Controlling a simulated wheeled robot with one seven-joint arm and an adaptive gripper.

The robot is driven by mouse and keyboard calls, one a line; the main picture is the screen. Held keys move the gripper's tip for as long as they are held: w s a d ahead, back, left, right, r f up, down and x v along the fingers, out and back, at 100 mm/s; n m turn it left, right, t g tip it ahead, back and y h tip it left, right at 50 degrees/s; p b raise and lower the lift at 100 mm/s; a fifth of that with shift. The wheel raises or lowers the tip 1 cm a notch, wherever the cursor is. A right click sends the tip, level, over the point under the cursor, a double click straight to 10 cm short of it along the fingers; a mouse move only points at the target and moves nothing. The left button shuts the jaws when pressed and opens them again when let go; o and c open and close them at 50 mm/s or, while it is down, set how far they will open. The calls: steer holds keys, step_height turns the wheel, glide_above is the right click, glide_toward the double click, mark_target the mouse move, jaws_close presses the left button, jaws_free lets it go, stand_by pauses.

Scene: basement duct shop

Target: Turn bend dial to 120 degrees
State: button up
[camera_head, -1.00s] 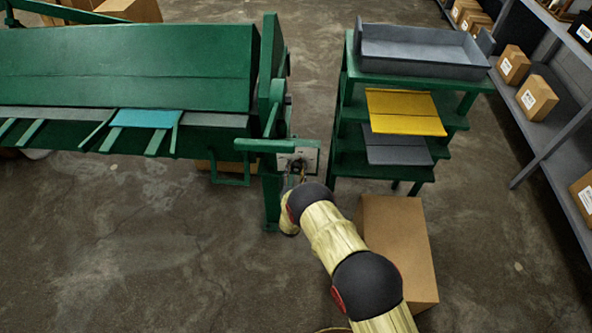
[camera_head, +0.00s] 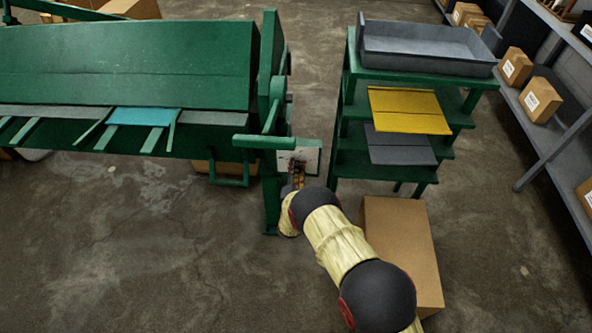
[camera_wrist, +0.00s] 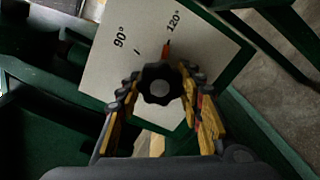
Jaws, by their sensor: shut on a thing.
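The bend dial is a black lobed knob (camera_wrist: 160,88) on a pale plate (camera_wrist: 105,72) in the wrist view. The plate is marked 90° on the left and 120° on the right, with a short tick between. An orange pointer (camera_wrist: 166,49) above the knob points close to the 120° mark. My gripper (camera_wrist: 160,78) is shut on the knob, with one yellow-and-black finger on each side. In the head view the plate (camera_head: 313,158) is on the right end of the green bending machine (camera_head: 130,65). There my gripper (camera_head: 297,177) hides the knob.
A green rack (camera_head: 345,140) with a grey tray (camera_head: 425,50), yellow sheet (camera_head: 410,110) and grey sheet (camera_head: 400,147) stands to the right. A cardboard box (camera_head: 400,235) lies beside my arm. Open floor is at the lower left.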

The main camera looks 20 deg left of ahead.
steer(key=shift+m, duration=0.4)
steer(key=o, duration=1.1)
steer(key=shift+o, duration=0.4)
steer(key=v, duration=1.2)
